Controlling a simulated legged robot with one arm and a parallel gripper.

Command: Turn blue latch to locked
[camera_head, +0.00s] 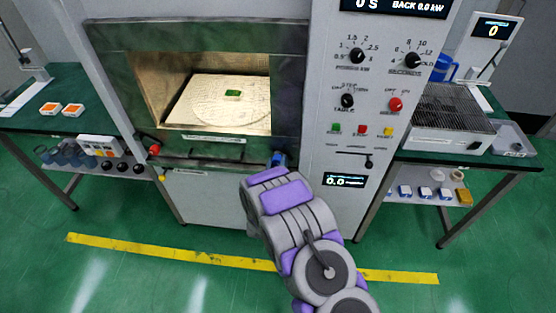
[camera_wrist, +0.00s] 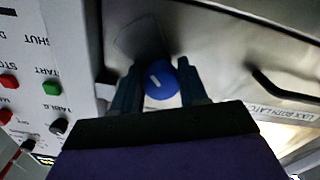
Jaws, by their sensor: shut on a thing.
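The blue latch (camera_head: 278,158) sits at the lower right corner of the microwave's front, below the chamber opening. In the wrist view the latch knob (camera_wrist: 160,80) is round and blue with a white line tilted slightly off the picture's vertical. My gripper (camera_wrist: 159,88) has one finger on each side of the knob and is shut on it. In the head view my purple and grey arm reaches up to the latch, and the fingers (camera_head: 276,164) are mostly hidden. A red latch (camera_head: 154,149) is at the lower left corner of the opening.
The lit chamber holds a small green block on a pale plate (camera_head: 205,105). The control panel (camera_head: 350,150) with knobs and buttons is to the right. A dark handle (camera_wrist: 285,88) is near my gripper.

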